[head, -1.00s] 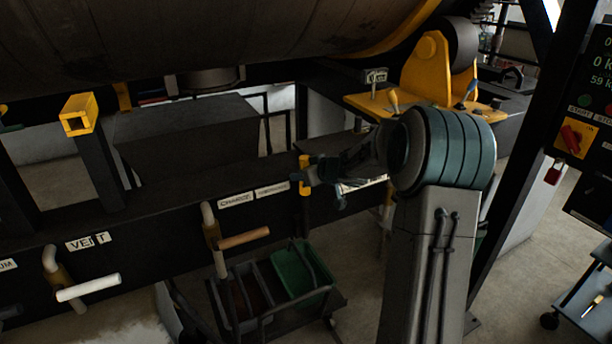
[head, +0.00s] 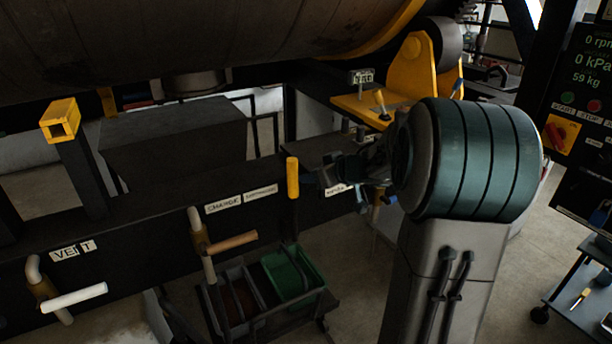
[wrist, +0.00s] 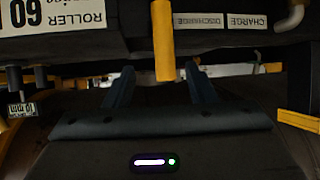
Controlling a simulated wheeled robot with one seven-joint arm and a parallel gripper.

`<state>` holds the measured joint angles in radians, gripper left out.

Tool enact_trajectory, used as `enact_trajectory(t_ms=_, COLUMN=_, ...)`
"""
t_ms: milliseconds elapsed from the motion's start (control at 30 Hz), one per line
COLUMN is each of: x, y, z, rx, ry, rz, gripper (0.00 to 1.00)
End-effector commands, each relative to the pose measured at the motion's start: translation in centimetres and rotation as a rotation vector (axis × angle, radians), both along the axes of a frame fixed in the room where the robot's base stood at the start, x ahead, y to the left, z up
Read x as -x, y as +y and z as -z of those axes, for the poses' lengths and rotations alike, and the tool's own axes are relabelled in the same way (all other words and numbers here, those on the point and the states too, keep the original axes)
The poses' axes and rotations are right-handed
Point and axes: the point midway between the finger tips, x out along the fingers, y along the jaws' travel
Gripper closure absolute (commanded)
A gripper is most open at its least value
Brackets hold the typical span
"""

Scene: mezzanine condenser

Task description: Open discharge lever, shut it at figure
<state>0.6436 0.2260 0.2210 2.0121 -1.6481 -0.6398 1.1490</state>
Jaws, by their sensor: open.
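A yellow upright handle (head: 293,177), which I take for the discharge lever, stands at the dark beam in the head view, near the discharge label (head: 260,195). In the wrist view the yellow handle (wrist: 163,42) comes down from the top, its end between my two fingers in the picture. My gripper (head: 324,174) is open and empty, just right of the handle in the head view; in the wrist view its fingers (wrist: 159,72) show on either side, with no clear contact. The display (head: 592,60) reads 0 rpm, 0 kPa and 59 kg.
A charge lever with a wooden grip (head: 232,242) and a vent lever with a white grip (head: 74,298) stick out to the left. A cart with a green bin (head: 287,272) stands below. The large drum (head: 200,35) hangs overhead. A yellow bracket (head: 412,70) stands behind my arm.

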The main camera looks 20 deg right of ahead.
Motion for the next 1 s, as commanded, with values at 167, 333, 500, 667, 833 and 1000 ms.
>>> enact_trajectory(t_ms=167, x=1.7, y=-0.8, z=-1.1, rx=0.000, ry=0.000, rz=0.001, gripper=0.50)
enact_trajectory(t_ms=333, x=2.3, y=-1.0, z=-1.4, rx=0.000, ry=0.000, rz=-0.001, gripper=0.50)
enact_trajectory(t_ms=500, x=2.3, y=-1.0, z=-1.4, rx=-0.001, ry=0.000, rz=0.000, gripper=0.50)
enact_trajectory(t_ms=667, x=2.2, y=-0.9, z=-1.6, rx=0.006, ry=-0.006, rz=0.007, gripper=0.50)
enact_trajectory(t_ms=833, x=2.1, y=-0.6, z=-2.9, rx=0.080, ry=-0.067, rz=0.106, gripper=0.50)
enact_trajectory(t_ms=1000, x=4.0, y=-0.5, z=-4.6, rx=0.204, ry=-0.107, rz=0.318, gripper=0.50)
